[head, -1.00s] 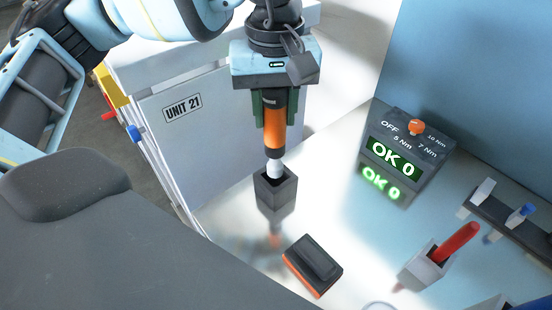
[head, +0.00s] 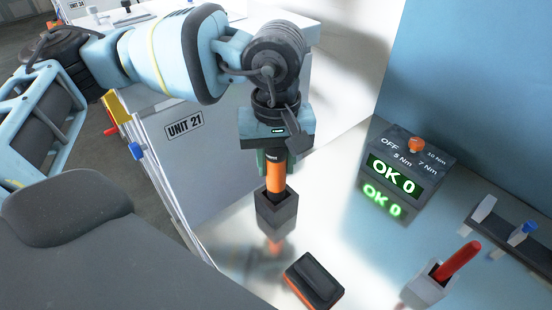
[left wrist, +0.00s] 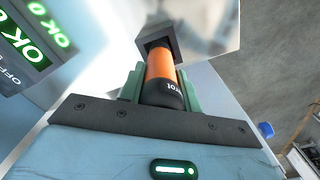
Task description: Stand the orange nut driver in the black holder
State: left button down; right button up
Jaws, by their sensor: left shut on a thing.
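The orange nut driver (head: 275,180) is upright, with its lower end inside the black holder (head: 276,215), a square open-topped box on the shiny table. Its white tip is hidden inside the holder. My left gripper (head: 275,170) is above the holder, with its green fingers shut on the driver's upper part. In the left wrist view the orange driver (left wrist: 160,68) runs from between the green fingers into the black holder (left wrist: 156,36). My right gripper is in neither view.
A dark box with an orange edge (head: 314,281) lies in front of the holder. A torque unit reading OK 0 (head: 410,165) stands at the right. A grey holder with a red-handled tool (head: 427,285) and a dark rack (head: 508,235) are further right.

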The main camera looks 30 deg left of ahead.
pick_arm(q)
jog(key=shift+f, duration=0.1)
jog(key=c, duration=1)
grip_release()
notch_tip(320, 180, up, 12)
jog(key=shift+r, duration=0.15)
